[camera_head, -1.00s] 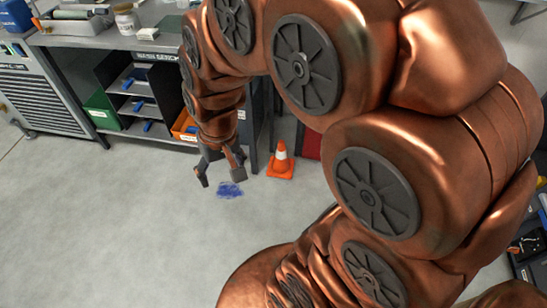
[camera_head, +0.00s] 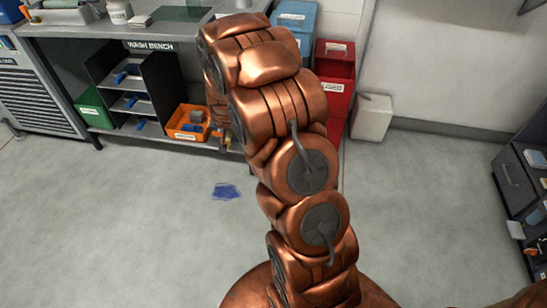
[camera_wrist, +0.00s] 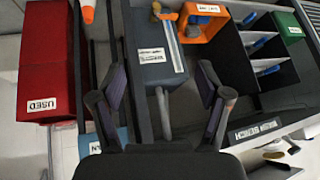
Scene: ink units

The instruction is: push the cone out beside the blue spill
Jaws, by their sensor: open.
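The blue spill (camera_head: 226,192) lies on the grey floor in the head view, just left of my arm. The cone is not visible in the head view; my arm covers the floor where it stood. In the wrist view a small part of the orange and white cone (camera_wrist: 88,12) shows at the top edge, left of centre, the rest cut off. In the head view the gripper is hidden behind my arm.
The wash bench (camera_head: 175,25) has shelves with an orange bin (camera_head: 188,124) and a green bin (camera_head: 93,108). A red container (camera_head: 333,80) and a pale bin (camera_head: 372,117) stand right of my arm. A dark cabinet (camera_head: 515,190) is far right. Floor around the spill is clear.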

